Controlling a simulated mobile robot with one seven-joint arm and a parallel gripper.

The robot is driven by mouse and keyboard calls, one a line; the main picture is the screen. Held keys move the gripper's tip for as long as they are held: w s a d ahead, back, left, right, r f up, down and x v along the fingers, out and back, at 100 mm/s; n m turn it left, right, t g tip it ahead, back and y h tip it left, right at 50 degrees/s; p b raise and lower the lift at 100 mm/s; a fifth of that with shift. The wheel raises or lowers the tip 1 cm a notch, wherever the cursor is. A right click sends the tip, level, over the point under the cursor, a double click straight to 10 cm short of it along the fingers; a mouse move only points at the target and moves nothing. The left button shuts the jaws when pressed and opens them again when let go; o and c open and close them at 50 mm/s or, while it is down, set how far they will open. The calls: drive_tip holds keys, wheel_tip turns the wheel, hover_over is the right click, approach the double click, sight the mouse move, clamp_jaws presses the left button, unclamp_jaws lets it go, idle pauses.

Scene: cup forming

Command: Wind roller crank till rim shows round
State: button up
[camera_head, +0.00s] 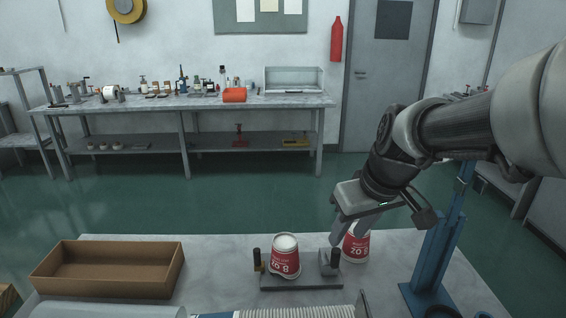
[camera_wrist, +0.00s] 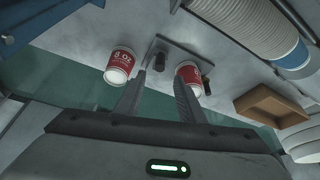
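A red and white paper cup (camera_head: 285,258) sits on a small grey roller fixture (camera_head: 300,284) with dark upright posts. It leans slightly, and its pale top faces up; it also shows in the wrist view (camera_wrist: 188,77). A grey block (camera_head: 325,263) stands at the fixture's right end, beside a dark post (camera_head: 336,258). I cannot make out a crank handle clearly. My gripper (camera_head: 338,240) points down just above this end. In the wrist view its fingers (camera_wrist: 160,78) are apart, with a dark post (camera_wrist: 160,62) showing beyond the gap. Contact cannot be told.
A second red and white cup (camera_head: 356,246) stands right of the fixture, partly behind my gripper. An open cardboard box (camera_head: 110,285) is at the left. A stack of nested cups (camera_head: 295,312) lies at the front edge. A blue stand (camera_head: 440,240) rises at the right.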

sight(337, 249)
drive_tip(key=b+x, duration=0.1)
drive_tip(key=x, duration=0.8)
drive_tip(key=shift+f, duration=0.35)
drive_tip(key=shift+c, duration=0.5)
clamp_jaws()
drive_tip(key=shift+a+r, duration=0.1)
